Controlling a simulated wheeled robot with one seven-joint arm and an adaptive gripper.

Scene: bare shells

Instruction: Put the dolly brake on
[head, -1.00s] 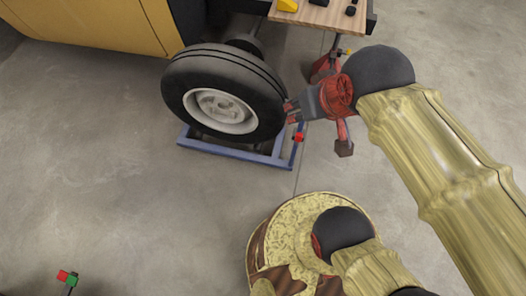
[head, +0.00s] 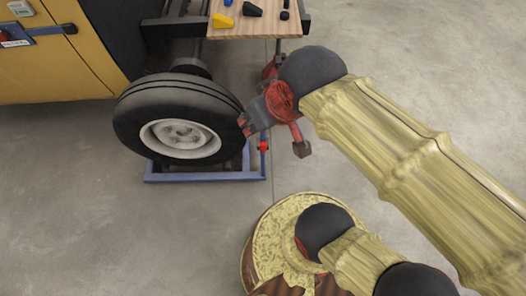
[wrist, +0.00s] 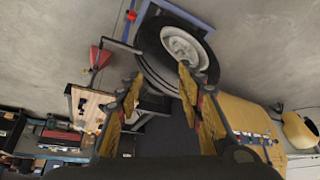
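The wheel dolly (head: 205,177) is a low blue frame on the floor under a black tyre with a pale rim (head: 180,138). A red knob (head: 263,147) tops a short blue post at the dolly's right end; I take it for the brake, whose setting I cannot tell. In the wrist view the red knob (wrist: 131,15) and the blue frame (wrist: 190,10) show at the top. My gripper (head: 245,122) is beside the tyre's right edge, up and left of the knob and apart from it. Its fingers (wrist: 160,78) are spread and empty.
A yellow vehicle body (head: 50,75) stands at the left. A wooden tabletop (head: 240,24) with small yellow and dark pieces is at the top. A red stand (wrist: 100,55) is near the dolly in the wrist view. The floor in front of the dolly is clear.

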